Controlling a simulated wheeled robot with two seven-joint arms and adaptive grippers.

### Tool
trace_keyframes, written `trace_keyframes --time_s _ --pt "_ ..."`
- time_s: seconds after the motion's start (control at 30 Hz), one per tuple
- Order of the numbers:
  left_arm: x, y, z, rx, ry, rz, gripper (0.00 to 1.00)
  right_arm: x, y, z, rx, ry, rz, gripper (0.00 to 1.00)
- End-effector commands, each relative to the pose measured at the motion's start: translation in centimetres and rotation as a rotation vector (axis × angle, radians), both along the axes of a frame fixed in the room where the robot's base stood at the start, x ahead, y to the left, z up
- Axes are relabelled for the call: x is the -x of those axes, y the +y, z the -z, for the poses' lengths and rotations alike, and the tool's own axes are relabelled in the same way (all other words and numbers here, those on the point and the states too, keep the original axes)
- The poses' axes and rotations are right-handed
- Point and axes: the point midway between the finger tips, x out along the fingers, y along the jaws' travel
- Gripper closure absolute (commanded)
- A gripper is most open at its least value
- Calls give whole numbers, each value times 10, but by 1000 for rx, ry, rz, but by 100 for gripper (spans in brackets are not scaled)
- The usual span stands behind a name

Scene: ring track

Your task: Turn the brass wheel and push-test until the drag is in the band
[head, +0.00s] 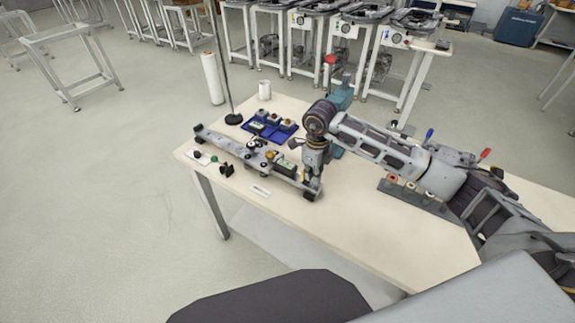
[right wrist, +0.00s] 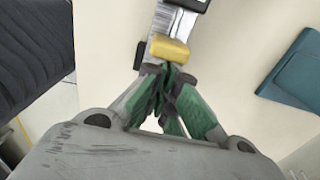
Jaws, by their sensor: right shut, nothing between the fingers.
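The grey ring track rail (head: 240,156) lies on the pale table, running from back left to front right. A small brass-coloured round part (head: 271,155) sits on the rail's middle; it is too small to be sure it is the wheel. My right gripper (head: 312,190) points down at the rail's front right end. In the right wrist view its green fingers (right wrist: 165,80) are shut and empty. A yellow block-like part (right wrist: 169,47) on the rail is just beyond the fingertips; whether they touch it I cannot tell. My left gripper is out of view.
A blue tray (head: 270,126) with several small parts is behind the rail. A white cup (head: 264,90) and a dark stand base (head: 233,119) are at the back. Small dark parts (head: 226,169) and a white label (head: 261,191) lie in front.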

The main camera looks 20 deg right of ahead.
Motion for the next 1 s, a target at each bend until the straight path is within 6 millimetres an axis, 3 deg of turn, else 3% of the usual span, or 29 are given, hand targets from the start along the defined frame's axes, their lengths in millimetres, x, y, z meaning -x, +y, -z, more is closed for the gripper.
trace_keyframes --time_s 1.0 --pt "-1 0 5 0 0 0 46 -14 13 0 -1 -1 -1 100"
